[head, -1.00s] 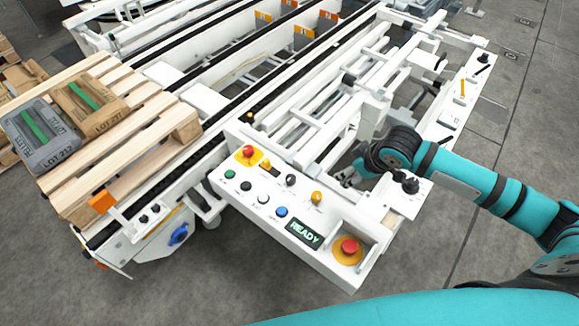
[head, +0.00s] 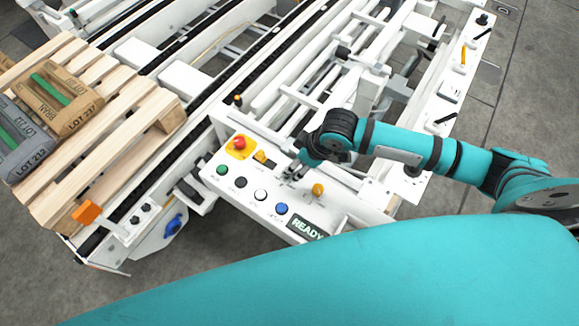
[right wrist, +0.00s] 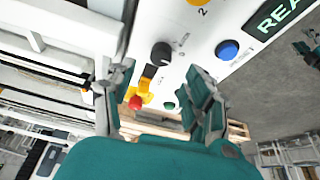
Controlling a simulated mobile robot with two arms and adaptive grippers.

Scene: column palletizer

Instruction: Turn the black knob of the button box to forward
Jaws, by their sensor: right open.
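The button box (head: 240,202) is a white panel with coloured controls and a lit READY display. Its black knob (right wrist: 161,53) shows in the right wrist view, on the white face, ahead of and between my right fingers. In the head view my right gripper covers the knob's place. My right gripper (head: 292,168) is over the panel in the head view. In the right wrist view the right gripper (right wrist: 160,72) has its fingers spread apart, with nothing held. Whether a finger touches the knob is unclear. My left gripper is out of view.
Near the knob are a red emergency button (head: 239,142), a yellow knob (head: 318,189), and green (head: 222,170), black (head: 241,182), white (head: 260,194) and blue (head: 281,208) buttons. A wooden pallet (head: 150,110) with sacks stands at the left. White conveyor rails lie behind the box.

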